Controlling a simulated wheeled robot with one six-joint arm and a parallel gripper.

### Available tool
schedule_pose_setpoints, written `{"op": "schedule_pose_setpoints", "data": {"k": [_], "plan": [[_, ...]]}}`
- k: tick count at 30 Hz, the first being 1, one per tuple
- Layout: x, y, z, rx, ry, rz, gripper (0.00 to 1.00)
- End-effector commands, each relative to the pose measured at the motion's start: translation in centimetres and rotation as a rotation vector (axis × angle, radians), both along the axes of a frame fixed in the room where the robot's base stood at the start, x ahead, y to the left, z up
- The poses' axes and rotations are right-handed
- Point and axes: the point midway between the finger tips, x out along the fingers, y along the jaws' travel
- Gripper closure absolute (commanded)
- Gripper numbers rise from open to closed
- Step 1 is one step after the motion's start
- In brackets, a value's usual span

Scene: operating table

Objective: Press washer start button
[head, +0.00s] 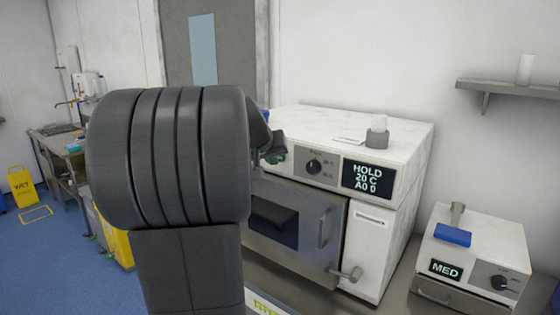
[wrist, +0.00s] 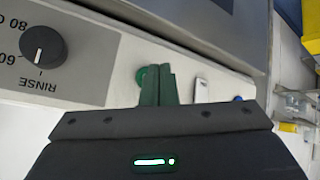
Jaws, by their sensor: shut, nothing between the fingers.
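The washer (head: 400,150) is a white cabinet with a grey door and a display reading HOLD, 20 C, A0 0. In the wrist view a round green button (wrist: 140,75) on its front panel shows just left of my fingertips, partly covered by them. My gripper (wrist: 160,70) is shut and empty, its two dark green fingers side by side over the panel at the button. Whether they touch the button or panel cannot be told. In the head view my gripper (head: 276,158) is at the panel's left end, and my arm hides the panel beyond it.
A dial (head: 313,166) sits between gripper and display; its RINSE marking shows in the wrist view (wrist: 43,47). A door handle (head: 324,227) sticks out below. A smaller white device (head: 480,245) reading MED stands right. A yellow wet-floor sign (head: 22,186) stands far left.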

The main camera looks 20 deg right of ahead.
Motion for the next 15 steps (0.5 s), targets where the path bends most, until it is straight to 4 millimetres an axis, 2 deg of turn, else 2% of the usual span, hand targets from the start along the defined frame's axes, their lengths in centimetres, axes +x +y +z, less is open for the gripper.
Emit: {"op": "schedule_pose_setpoints", "data": {"k": [10,15], "plan": [[-0.11,0.16,0.0,0.0,0.0,0.0,1.0],[-0.75,1.04,-0.12,0.0,-0.002,0.003,1.0]]}}
